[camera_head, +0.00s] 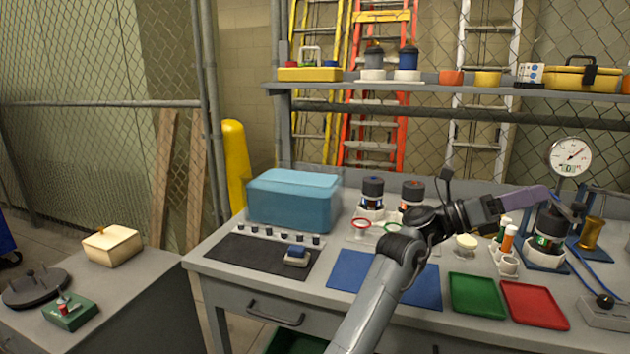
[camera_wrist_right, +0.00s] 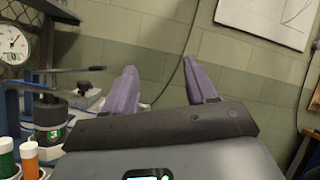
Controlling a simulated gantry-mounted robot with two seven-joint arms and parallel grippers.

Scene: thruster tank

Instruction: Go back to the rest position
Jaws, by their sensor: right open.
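My right gripper (camera_head: 535,197) is raised over the right part of the workbench, its purple fingers pointing right. In the right wrist view the two fingers (camera_wrist_right: 162,84) stand well apart with nothing between them. In the head view the fingertips are near a dark canister marked 3 (camera_head: 550,225); the same canister (camera_wrist_right: 50,125) shows left of the fingers in the wrist view, apart from them. My left gripper is not in view.
A dial gauge (camera_head: 570,156) stands behind the fingertips. Orange-capped and green tubes (camera_head: 508,238) stand below the gripper. A blue mat (camera_head: 350,273), green tray (camera_head: 476,294) and red tray (camera_head: 533,304) lie in front. A teal box (camera_head: 293,200) sits at the bench's left.

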